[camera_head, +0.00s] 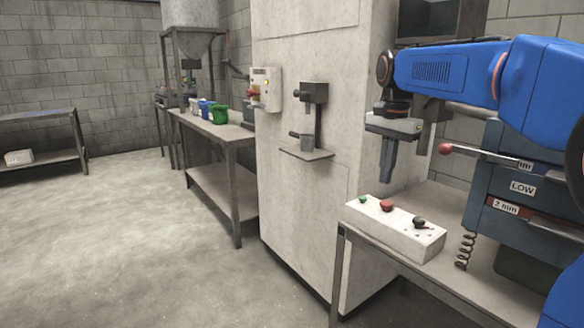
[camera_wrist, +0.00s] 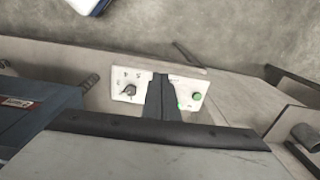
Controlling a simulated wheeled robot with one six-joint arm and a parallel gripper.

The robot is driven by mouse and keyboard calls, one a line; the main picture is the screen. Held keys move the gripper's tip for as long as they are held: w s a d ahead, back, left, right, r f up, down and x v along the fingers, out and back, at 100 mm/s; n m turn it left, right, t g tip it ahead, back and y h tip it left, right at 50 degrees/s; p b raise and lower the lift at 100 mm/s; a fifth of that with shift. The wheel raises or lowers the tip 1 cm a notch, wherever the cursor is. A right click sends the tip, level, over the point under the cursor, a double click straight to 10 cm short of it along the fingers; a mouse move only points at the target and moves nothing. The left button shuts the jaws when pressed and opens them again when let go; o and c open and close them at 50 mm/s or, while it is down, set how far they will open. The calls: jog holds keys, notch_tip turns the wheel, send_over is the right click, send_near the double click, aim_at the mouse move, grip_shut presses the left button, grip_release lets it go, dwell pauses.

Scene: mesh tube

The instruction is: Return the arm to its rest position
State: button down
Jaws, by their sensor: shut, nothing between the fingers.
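My blue arm (camera_head: 445,75) reaches in from the right side of the head view, with its wrist bent downward. My gripper (camera_head: 388,178) points straight down, with its fingers closed together and nothing held. It hangs above and apart from a white control box. In the wrist view my gripper (camera_wrist: 163,78) shows as dark closed fingers in front of the box, hiding its middle.
The white control box (camera_head: 395,240) has green and red buttons and a black knob. It stands on a bench by a machine marked LOW (camera_head: 522,187) with a red-tipped lever (camera_head: 447,149). A pale cabinet (camera_head: 310,210) stands behind; open floor (camera_head: 120,240) lies left.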

jog(key=s+d+f+n+t, duration=0.1)
jog(key=s+f+n, duration=0.2)
jog(key=s+f, duration=0.4)
jog(key=s+d+f+n+t, duration=0.2)
jog(key=s+f, duration=0.5)
jog(key=s, duration=0.7)
jog(key=s+d+f+n+t, duration=0.1)
jog(key=s+f+n, duration=0.4)
jog(key=s, duration=0.5)
notch_tip(320, 180, down, 2)
jog(key=shift+s+d+f, duration=0.1)
jog(key=shift+s+d, duration=0.2)
jog(key=shift+d, duration=0.05)
